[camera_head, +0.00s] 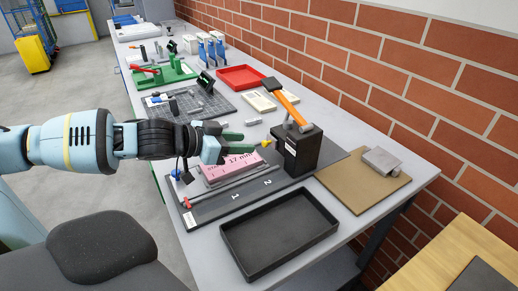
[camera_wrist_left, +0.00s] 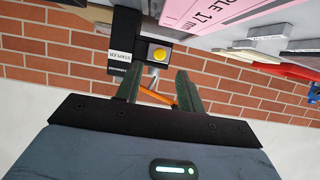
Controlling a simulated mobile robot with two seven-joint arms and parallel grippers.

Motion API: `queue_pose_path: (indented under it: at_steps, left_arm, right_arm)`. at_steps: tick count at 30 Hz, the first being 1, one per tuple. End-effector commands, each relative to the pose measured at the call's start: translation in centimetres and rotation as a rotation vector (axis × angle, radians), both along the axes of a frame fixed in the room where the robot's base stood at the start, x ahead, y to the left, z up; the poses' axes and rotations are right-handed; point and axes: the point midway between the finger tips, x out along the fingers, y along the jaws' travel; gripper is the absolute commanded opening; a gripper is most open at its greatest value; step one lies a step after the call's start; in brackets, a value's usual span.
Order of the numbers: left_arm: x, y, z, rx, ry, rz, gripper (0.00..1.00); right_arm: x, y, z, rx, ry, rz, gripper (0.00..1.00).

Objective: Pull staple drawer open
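A black box (camera_head: 302,152) with a white label stands on the dark mat, and a yellow knob (camera_head: 265,143) shows on its left side. My left gripper (camera_head: 240,143) points at the knob. Its two fingers (camera_wrist_left: 160,90) are apart with nothing between them, and the knob appears beyond their tips, apart from them. The drawer's edges are too dark to make out. My right gripper is not in view.
A pink block (camera_head: 228,168) marked 17 mm lies below my left gripper. An empty black tray (camera_head: 279,234) is at the front. A brown board (camera_head: 355,190) lies right of the box, near the brick wall.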

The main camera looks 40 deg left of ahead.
Motion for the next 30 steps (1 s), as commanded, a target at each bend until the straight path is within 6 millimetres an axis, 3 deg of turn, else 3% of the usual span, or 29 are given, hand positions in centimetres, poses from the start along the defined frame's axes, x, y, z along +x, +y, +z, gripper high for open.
queue_pose_path:
  at_steps: [2,12,18,30]
  left_arm:
    - [0.6,-0.1,-1.0,-0.005,0.004,0.007,0.39]
    - [2.1,-1.0,-1.4,-0.005,0.002,-0.004,0.39]
    - [3.4,-1.3,-1.4,-0.006,-0.004,0.003,0.39]
    - [4.2,-1.8,-1.9,-0.002,0.001,-0.002,0.39]
  right_arm:
    - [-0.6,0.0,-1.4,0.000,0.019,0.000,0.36]
    - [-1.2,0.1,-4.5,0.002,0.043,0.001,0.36]
    - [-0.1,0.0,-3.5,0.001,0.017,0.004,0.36]
    - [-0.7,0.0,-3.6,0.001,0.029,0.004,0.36]
